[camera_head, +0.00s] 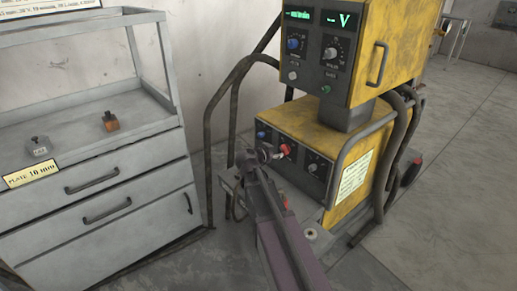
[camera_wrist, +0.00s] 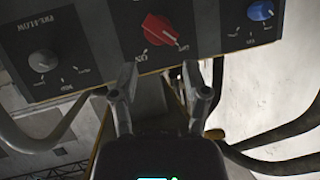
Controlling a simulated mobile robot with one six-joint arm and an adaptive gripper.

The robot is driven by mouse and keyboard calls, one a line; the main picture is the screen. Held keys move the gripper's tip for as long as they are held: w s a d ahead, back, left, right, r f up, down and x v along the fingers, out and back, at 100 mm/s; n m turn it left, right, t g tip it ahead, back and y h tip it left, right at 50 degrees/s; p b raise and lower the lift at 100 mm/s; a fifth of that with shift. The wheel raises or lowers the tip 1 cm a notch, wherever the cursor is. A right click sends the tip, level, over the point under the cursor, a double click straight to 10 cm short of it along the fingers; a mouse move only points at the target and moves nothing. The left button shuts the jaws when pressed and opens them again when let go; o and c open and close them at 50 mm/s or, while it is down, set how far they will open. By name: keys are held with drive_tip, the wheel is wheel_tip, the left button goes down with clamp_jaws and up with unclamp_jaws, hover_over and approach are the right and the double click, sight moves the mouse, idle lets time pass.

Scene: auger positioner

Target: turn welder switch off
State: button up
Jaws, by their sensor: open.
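The welder switch is a red rotary knob (camera_head: 285,149) on the dark front panel of the welder's lower yellow box (camera_head: 320,135). In the wrist view the red knob (camera_wrist: 158,29) is at upper middle, its pointed end toward the lower right. My gripper (camera_head: 264,155) is just in front of the panel, close to the red knob. In the wrist view my gripper (camera_wrist: 160,85) is open and empty, its two fingers below the knob and apart from it.
A blue knob (camera_wrist: 260,10) and a grey pre-flow knob (camera_wrist: 43,60) flank the switch. The upper yellow unit (camera_head: 385,40) with green displays overhangs the panel. Dark cables (camera_head: 240,85) loop at its left. A grey drawer cabinet (camera_head: 110,185) stands left; open floor (camera_head: 460,150) lies right.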

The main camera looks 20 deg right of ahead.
drive_tip(key=s+a+r+n+g+y+p, duration=0.5)
drive_tip(key=s+a+r+p, duration=0.6)
drive_tip(key=p, duration=1.1)
drive_tip(key=s+r+g+y, duration=0.1)
drive_tip(key=s+r+g, duration=0.1)
drive_tip(key=s, duration=0.2)
drive_tip(key=shift+a+n+g, duration=0.3)
drive_tip(key=shift+g, duration=0.1)
drive_tip(key=shift+s, duration=0.1)
idle(0.6)
